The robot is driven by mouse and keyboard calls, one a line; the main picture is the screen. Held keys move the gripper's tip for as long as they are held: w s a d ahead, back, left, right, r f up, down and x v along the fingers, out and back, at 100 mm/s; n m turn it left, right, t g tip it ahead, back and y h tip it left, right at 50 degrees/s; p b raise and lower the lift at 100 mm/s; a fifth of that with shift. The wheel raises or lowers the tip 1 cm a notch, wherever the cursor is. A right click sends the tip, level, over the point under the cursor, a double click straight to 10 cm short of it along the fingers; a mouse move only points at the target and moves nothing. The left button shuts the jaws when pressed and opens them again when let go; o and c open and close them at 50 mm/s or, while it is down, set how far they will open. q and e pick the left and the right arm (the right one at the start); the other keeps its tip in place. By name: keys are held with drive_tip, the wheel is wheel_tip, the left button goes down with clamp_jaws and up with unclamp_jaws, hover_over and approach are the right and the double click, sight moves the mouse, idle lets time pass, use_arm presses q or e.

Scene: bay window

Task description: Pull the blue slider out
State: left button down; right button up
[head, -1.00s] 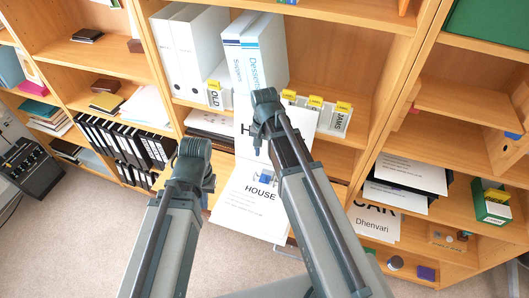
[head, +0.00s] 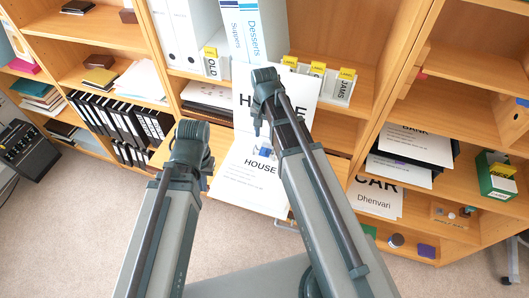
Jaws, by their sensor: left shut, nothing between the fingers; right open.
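A small blue piece with white parts (head: 266,151), which looks like the blue slider, sits between the two large HOUSE sheets in the middle of the bookcase. It is too small to make out how it is mounted. My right gripper (head: 257,130) points down just above and left of it, apart from it in the picture and open with nothing held. My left gripper (head: 207,166) is lower and to the left, beside the lower HOUSE sheet (head: 247,175). Its fingers are mostly hidden by its own wrist, and it is shut and empty.
The wooden bookcase (head: 345,130) fills the view. White binders (head: 255,35) and yellow-labelled card boxes (head: 320,80) stand above the sheets. Black binders (head: 115,120) are at left, and a CAR sheet (head: 375,198) at right. The carpet (head: 85,235) is clear in front.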

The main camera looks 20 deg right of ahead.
sight(265, 150)
wheel_tip(265, 150, down, 9)
drive_tip(key=b, duration=0.7)
drive_tip(key=shift+r+b, duration=0.1)
drive_tip(key=shift+b, duration=0.2)
drive_tip(key=shift+r, duration=0.1)
clamp_jaws()
idle(0.7)
